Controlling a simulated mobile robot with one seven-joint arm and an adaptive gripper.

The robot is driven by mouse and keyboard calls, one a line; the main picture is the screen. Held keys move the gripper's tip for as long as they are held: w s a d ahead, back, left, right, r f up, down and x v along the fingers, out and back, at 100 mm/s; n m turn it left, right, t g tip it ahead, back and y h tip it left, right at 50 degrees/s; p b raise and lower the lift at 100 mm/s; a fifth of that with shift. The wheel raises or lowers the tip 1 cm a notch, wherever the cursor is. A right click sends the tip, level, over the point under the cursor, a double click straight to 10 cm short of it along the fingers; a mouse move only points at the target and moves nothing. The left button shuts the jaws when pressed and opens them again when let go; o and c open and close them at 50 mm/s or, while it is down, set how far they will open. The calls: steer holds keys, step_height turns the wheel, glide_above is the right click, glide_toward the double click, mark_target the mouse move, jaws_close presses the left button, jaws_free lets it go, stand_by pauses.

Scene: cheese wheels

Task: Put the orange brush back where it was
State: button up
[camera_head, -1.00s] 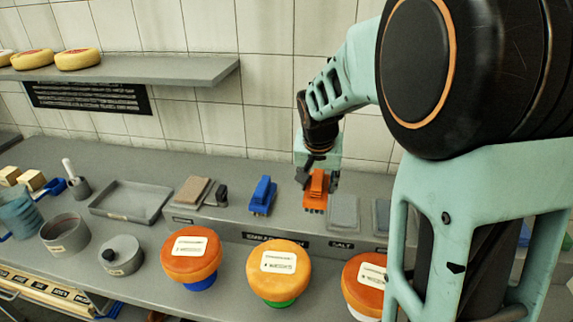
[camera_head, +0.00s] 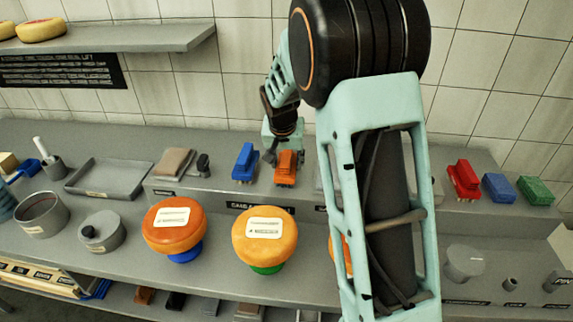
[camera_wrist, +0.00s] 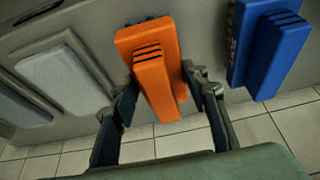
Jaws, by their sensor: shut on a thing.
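The orange brush (camera_head: 286,168) is at the raised grey ledge, just right of a blue brush (camera_head: 245,162). My gripper (camera_head: 283,155) is over it, pointing down, with its fingers around the brush. In the wrist view the orange brush (camera_wrist: 150,72) is between the two dark fingers of my gripper (camera_wrist: 163,85), which is shut on it. The blue brush (camera_wrist: 268,45) is beside it there, apart from the fingers. The brush looks upright and at ledge level; I cannot tell whether its underside touches the ledge.
A pale grey pad (camera_wrist: 65,80) lies on the brush's other side. Cheese wheels on stands (camera_head: 175,226) are in front of the ledge. A red brush (camera_head: 464,180), another blue brush (camera_head: 499,187) and a green brush (camera_head: 536,190) stand at the right. My arm hides the ledge's middle.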

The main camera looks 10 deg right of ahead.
steer(key=shift+r, duration=0.1)
steer(key=o, duration=1.3)
steer(key=shift+r, duration=0.35)
steer(key=b+v, duration=0.1)
steer(key=v, duration=1)
steer(key=shift+s+r, duration=0.15)
steer(key=shift+s, duration=0.05)
